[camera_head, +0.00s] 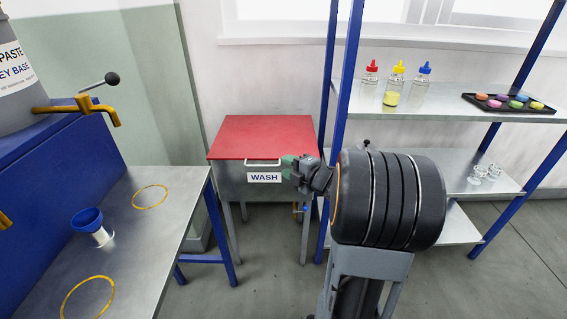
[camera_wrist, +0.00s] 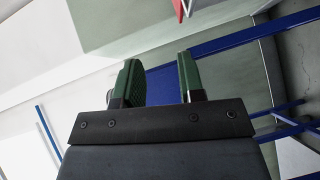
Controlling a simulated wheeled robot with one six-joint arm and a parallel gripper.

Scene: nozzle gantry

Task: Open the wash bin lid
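The wash bin (camera_head: 236,184) is a grey metal box on legs with a label reading WASH. Its red lid (camera_head: 266,136) lies flat and closed on top. A pale bar handle (camera_head: 263,163) sits at the lid's front edge, above the label. My gripper (camera_head: 289,162) is in front of the bin's right side, right of the handle, apparently not on it. In the wrist view its two green fingers (camera_wrist: 162,70) stand apart with nothing between them. A bit of red, likely the lid (camera_wrist: 181,9), shows at the top of the wrist view.
A metal bench (camera_head: 130,215) with a blue funnel cup (camera_head: 88,222) and yellow rings stands at left. A blue-posted shelf (camera_head: 450,101) with capped bottles (camera_head: 396,88) and a tray of coloured discs (camera_head: 507,107) stands at right. Floor is clear before the bin.

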